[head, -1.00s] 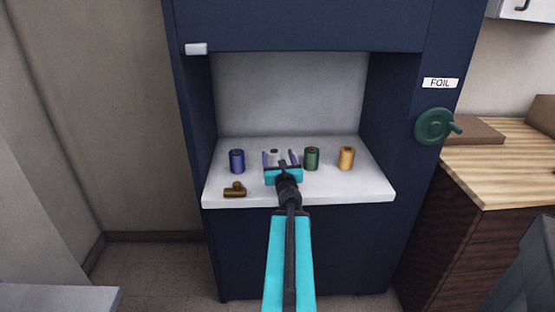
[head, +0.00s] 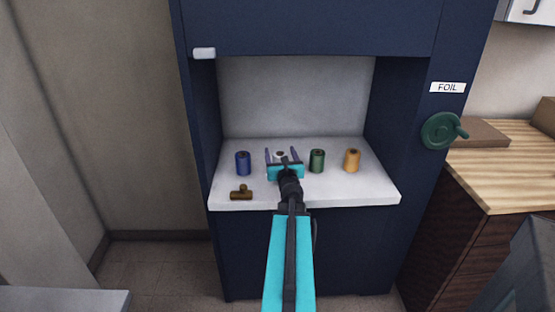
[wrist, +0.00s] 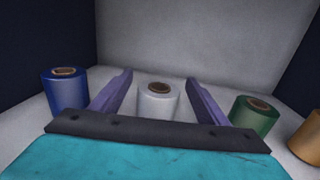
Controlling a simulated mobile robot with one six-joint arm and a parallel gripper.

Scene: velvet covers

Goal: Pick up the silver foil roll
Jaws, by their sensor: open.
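The silver foil roll (wrist: 157,104) stands upright on the white shelf of the dark blue cabinet. In the wrist view it is between the two purple fingers of my gripper (wrist: 155,92), with a gap on each side. My gripper is open and holds nothing. In the head view my gripper (head: 283,157) is over the shelf, and the silver roll (head: 280,154) shows only in part between the fingers. The roll's lower part is hidden behind the gripper's palm in both views.
A blue roll (head: 243,163) stands to the left, a green roll (head: 317,161) close on the right, and a gold roll (head: 352,160) further right. A small brown handled object (head: 241,193) lies at the front left of the shelf (head: 350,194). The cabinet has side walls.

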